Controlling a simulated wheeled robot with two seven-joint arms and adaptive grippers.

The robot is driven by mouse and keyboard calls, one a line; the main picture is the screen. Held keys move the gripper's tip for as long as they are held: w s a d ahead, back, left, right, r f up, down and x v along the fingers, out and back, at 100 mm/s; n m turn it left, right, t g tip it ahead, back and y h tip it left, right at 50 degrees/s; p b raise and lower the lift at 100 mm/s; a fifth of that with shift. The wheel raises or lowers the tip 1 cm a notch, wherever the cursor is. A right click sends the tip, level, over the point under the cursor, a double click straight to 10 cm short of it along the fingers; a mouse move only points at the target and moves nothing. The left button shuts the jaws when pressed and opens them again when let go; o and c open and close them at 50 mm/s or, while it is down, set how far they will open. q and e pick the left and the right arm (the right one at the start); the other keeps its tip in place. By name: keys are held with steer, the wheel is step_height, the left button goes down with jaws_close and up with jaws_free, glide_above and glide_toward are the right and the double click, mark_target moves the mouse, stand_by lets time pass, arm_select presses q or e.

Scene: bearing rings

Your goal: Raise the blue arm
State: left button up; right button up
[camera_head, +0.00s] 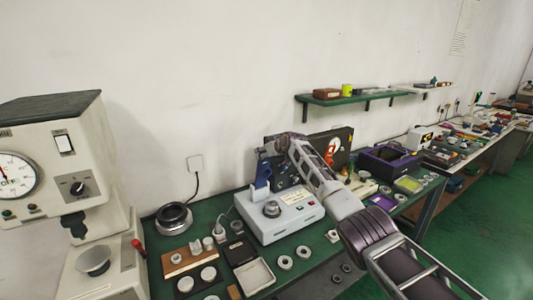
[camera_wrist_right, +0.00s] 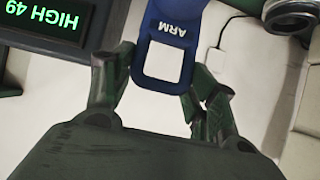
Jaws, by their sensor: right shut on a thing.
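The blue arm (camera_head: 262,176) stands up at the back left of a light grey tester box (camera_head: 298,221) on the green bench. In the wrist view the blue arm (camera_wrist_right: 168,28) shows the word ARM and a square opening at its end. My right gripper (camera_wrist_right: 155,85) has one finger on each side of that end and is shut on it. In the head view my right arm reaches in from the lower right, and the gripper (camera_head: 268,150) is over the blue arm, its fingertips hard to make out. My left gripper is not in view.
A display reading HIGH 49 (camera_wrist_right: 45,22) is left of the arm in the wrist view. A round black-and-steel device (camera_head: 174,218) and a press with a dial (camera_head: 60,170) stand left. Loose rings (camera_head: 286,262) lie in front of the box. A green shelf (camera_head: 350,98) hangs above.

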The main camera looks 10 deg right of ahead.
steer(key=o, duration=1)
steer(key=shift+w+r, duration=0.15)
steer(key=shift+r, duration=0.5)
steer(key=shift+o, duration=0.7)
steer(key=shift+w+a+f, duration=0.1)
steer(key=shift+w+f, duration=0.2)
steer(key=shift+f, duration=0.25)
steer(key=shift+s, duration=0.15)
steer(key=shift+s+d+r, duration=0.15)
steer(key=shift+s+d, duration=0.1)
steer(key=shift+s, duration=0.1)
steer(key=v, duration=1.1)
